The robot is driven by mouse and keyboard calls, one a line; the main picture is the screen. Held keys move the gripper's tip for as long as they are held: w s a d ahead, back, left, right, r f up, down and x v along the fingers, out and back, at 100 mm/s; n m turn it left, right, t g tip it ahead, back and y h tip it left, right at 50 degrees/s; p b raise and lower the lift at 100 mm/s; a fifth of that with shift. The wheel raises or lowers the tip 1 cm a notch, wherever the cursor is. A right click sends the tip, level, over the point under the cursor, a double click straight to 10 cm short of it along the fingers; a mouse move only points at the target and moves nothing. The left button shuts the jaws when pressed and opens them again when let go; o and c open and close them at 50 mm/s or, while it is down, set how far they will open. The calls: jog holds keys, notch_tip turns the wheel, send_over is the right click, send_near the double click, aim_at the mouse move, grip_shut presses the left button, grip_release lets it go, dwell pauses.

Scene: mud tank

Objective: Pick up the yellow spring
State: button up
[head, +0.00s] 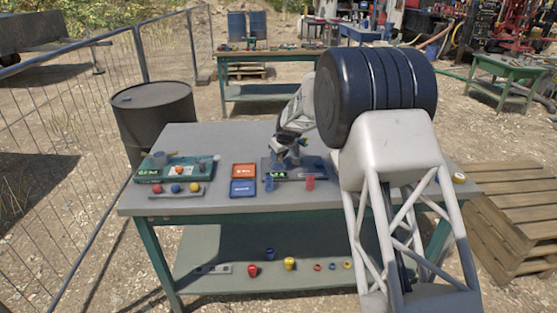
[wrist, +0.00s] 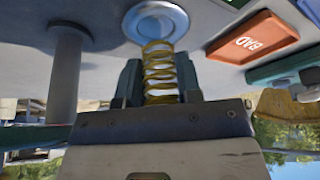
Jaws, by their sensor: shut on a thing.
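The yellow spring (wrist: 160,62) shows in the wrist view, upright between the two fingers of my gripper (wrist: 160,82). My gripper is shut on it. The far end of the spring meets or lies just in front of a round blue disc (wrist: 138,24) with a pale centre; I cannot tell whether they touch. In the head view my gripper (head: 288,155) is low over a dark blue tray (head: 318,164) on the workbench (head: 215,143). The spring cannot be made out there.
An orange tray (head: 244,170) and a blue tray (head: 243,189) lie left of my gripper. A small blue cylinder (head: 269,184) and a red one (head: 310,183) stand in front. A green case (head: 150,175) is at the left. The bench's back left is clear.

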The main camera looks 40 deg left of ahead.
jog(key=s+d+r, duration=0.1)
jog(key=s+d, duration=0.2)
jog(key=d, duration=0.1)
jog(key=s+d, duration=0.3)
jog(key=d, duration=0.1)
jog(key=s+d+r, duration=0.1)
jog(key=s+d, duration=0.3)
jog(key=shift+s+d+r, duration=0.1)
jog(key=shift+d+r, duration=0.05)
jog(key=shift+r, duration=0.15)
jog(key=shift+s, duration=0.1)
dwell(0.7)
jog(key=s+m+t, duration=0.1)
jog(key=s+m, duration=0.2)
jog(key=s, duration=1.4)
jog(key=shift+s+d+f+m+h, duration=0.2)
jog(key=shift+f+m+h, duration=0.1)
jog(key=shift+m+h, duration=0.1)
jog(key=shift+w+a, duration=0.1)
jog(key=shift+a, duration=0.05)
send_over(242, 187)
jog(key=d, duration=0.1)
jog(key=shift+s+f, duration=0.4)
jog(key=shift+f, duration=0.35)
jog(key=shift+f, duration=1.75)
jog(key=shift+f, duration=0.1)
